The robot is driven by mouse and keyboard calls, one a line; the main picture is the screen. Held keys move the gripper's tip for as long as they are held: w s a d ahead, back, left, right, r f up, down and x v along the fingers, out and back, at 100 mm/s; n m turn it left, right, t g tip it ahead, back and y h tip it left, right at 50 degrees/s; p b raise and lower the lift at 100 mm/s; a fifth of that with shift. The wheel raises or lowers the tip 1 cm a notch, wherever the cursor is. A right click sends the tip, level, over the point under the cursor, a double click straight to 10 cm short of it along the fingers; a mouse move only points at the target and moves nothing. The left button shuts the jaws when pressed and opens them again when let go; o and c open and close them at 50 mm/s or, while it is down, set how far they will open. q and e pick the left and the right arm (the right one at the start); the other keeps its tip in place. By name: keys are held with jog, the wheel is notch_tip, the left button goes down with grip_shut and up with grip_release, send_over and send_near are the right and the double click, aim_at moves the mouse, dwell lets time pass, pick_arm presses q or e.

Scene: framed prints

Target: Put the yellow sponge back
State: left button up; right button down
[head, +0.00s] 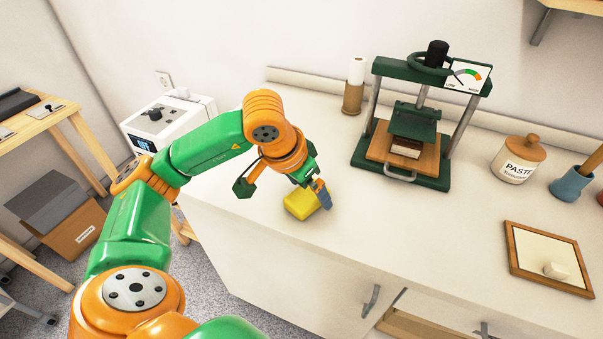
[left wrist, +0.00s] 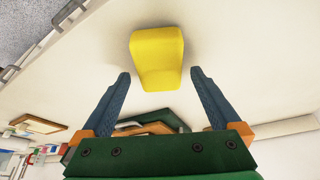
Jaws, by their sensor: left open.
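The yellow sponge (head: 300,204) lies on the white counter (head: 262,246), close to its front left part. My left gripper (head: 324,196) is low over the counter right at the sponge, on its right side in the head view. In the left wrist view the sponge (left wrist: 157,58) sits just beyond the fingertips, roughly centred ahead of the gap between them. The left gripper (left wrist: 160,76) is open, with nothing between its fingers. Whether a finger touches the sponge cannot be told. My right gripper is not in view.
A green press (head: 413,125) with a wooden board stands at the back of the counter. A paper roll (head: 355,85), a paste jar (head: 517,160), a blue cup (head: 570,185) and a wood-framed tray (head: 535,250) holding a small white block are also there. The counter's middle is clear.

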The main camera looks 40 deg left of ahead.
pick_arm(q)
jog(key=p+v, duration=0.2)
jog(key=v, duration=0.9)
